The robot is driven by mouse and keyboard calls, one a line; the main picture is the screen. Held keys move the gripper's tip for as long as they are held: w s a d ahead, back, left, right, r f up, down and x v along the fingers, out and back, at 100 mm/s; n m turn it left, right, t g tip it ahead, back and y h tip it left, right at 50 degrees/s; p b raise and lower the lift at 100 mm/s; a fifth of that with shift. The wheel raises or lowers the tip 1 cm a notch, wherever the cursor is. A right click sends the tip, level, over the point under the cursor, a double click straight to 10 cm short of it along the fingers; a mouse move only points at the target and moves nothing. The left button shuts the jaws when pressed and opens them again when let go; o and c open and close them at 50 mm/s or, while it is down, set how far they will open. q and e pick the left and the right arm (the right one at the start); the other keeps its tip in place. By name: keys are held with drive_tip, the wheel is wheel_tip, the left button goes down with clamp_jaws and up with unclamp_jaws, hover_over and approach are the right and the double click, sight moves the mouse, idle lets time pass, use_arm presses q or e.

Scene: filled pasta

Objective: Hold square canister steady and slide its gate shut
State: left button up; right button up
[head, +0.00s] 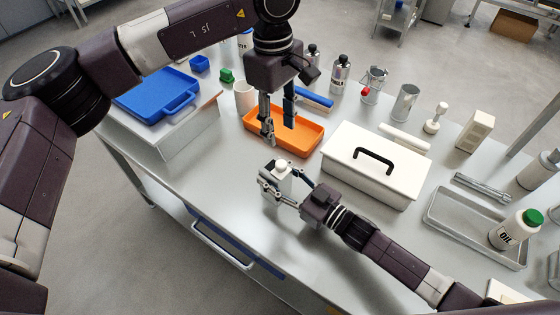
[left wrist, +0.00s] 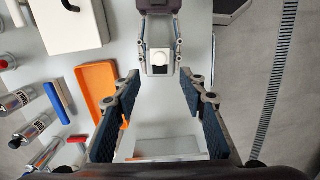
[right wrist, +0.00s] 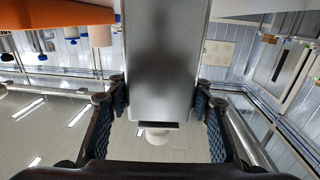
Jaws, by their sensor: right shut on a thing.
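The square canister (head: 279,187) is a small pale box with a white round knob (head: 281,167) on top, near the front edge of the bench. My right gripper (head: 284,184) is shut on its sides. In the right wrist view the canister (right wrist: 165,55) is a smooth grey block between the fingers, with a dark slot near its end by the white knob (right wrist: 157,137). How far the gate stands open I cannot tell. My left gripper (head: 279,123) is open and empty, pointing down above and behind the canister; the canister (left wrist: 160,69) is ahead of its fingers in the left wrist view.
An orange tray (head: 303,145) lies just behind the canister, under my left gripper. A white lidded box (head: 365,183) with a black handle stands to the right. A metal tray (head: 460,232) and oil bottle (head: 515,230) are farther right. The bench left of the canister is clear.

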sight(281, 163)
use_arm(q)
drive_tip(key=shift+t+y, duration=0.3)
wheel_tip(281, 163, down, 11)
drive_tip(key=shift+s+d+f, duration=0.15)
drive_tip(key=shift+f, duration=0.05)
clamp_jaws()
idle(0.4)
